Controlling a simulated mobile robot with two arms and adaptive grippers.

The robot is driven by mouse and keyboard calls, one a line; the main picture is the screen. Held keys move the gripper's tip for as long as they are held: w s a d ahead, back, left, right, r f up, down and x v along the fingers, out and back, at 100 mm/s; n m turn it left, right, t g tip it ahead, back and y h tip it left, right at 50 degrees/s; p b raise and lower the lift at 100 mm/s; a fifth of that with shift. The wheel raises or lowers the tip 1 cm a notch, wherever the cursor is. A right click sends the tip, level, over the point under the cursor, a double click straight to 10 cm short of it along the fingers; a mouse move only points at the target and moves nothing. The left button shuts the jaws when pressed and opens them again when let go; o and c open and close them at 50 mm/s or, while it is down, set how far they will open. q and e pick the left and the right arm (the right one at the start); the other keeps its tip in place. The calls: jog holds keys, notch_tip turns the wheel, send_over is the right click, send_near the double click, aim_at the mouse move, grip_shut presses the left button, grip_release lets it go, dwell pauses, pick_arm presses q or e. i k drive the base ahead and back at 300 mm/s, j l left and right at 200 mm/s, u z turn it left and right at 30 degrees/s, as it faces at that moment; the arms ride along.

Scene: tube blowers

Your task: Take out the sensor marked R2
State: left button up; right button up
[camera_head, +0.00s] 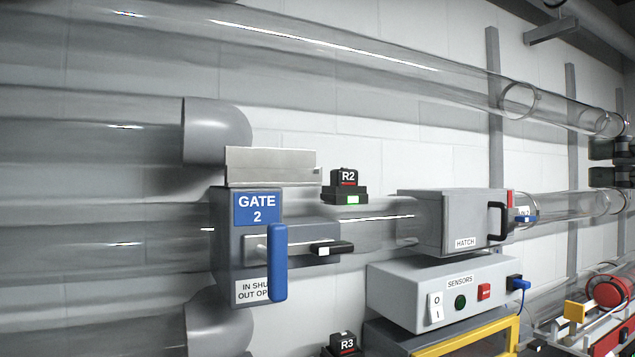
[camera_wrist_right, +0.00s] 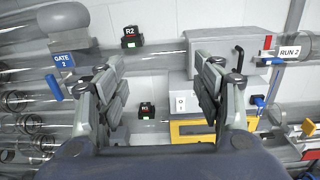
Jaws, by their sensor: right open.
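The sensor marked R2 (camera_head: 345,181) is a small black block with a red stripe. It sits upright in a black base with a lit green window, on the clear tube between the gate and the hatch. It also shows in the wrist view (camera_wrist_right: 130,36), at upper left, beyond the fingers. My right gripper (camera_wrist_right: 160,75) is open and empty in the wrist view, with its two fingers wide apart. R2 lies above and left of the gap between them, apart from both fingers. I cannot make out the right gripper in the head view. My left gripper is not in view.
The Gate 2 box (camera_head: 232,245) with its blue handle (camera_head: 278,262) stands left of R2. The hatch box (camera_head: 462,222) and the sensors switch box (camera_head: 440,290) are to the right. Sensor R3 (camera_head: 342,345) is below. A yellow frame (camera_head: 470,337) juts out at the bottom.

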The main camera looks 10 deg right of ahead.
aim_at(343, 177)
jog(key=i+j, duration=0.85)
jog(key=j, duration=0.15)
